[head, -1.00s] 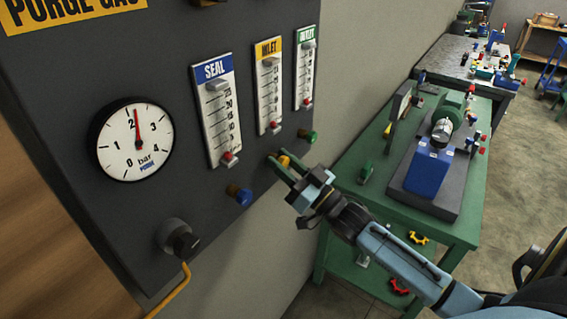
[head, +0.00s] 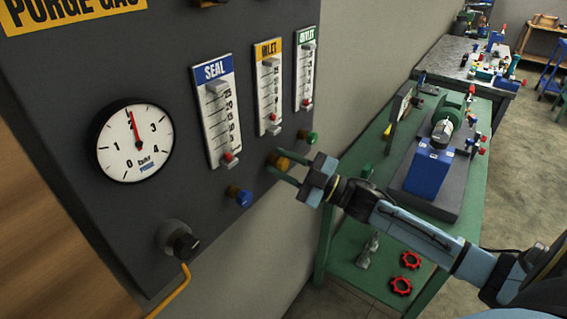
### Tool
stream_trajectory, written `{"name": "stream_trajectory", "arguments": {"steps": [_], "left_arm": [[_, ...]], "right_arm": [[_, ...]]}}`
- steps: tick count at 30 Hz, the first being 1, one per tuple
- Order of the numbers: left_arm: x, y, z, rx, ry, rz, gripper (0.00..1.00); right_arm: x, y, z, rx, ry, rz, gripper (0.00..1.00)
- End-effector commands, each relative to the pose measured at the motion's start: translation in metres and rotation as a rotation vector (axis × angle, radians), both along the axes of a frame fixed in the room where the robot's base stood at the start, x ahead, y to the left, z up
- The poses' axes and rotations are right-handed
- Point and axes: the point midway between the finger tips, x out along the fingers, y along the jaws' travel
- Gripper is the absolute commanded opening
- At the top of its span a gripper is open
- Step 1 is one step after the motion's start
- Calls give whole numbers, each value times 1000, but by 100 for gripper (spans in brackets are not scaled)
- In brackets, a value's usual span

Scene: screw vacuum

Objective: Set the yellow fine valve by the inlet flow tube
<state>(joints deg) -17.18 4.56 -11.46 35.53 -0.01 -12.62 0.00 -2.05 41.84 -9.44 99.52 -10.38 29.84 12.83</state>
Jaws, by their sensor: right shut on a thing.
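The yellow fine valve (head: 284,163) is a small knob on the dark panel, below the inlet flow tube (head: 268,90). My right gripper (head: 276,169) has its two green fingers on either side of the knob and is shut on it. The fingers partly hide the knob. The inlet tube has a yellow label and a white scale; its small red float shows low on the scale, too small to read exactly. My left gripper is not in view.
The seal tube (head: 219,110) and outlet tube (head: 305,75) flank the inlet tube. A blue knob (head: 241,197) and a green knob (head: 310,137) sit nearby. A round gauge (head: 135,140) reads near 2. A green table (head: 470,215) stands to the right.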

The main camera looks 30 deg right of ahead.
Motion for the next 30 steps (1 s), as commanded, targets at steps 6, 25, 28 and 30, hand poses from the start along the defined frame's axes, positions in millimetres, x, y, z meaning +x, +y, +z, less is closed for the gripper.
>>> {"name": "stream_trajectory", "arguments": {"steps": [6, 25, 28, 30], "left_arm": [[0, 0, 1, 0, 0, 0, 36], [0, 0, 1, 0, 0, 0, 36], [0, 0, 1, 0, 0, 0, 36], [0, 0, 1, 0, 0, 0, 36]], "right_arm": [[0, 0, 0, -62, -26, 0, 7], [0, 0, 0, -81, -34, 0, 42], [0, 0, 0, -81, -34, 0, 52], [0, 0, 0, -80, -33, 0, 52]]}}
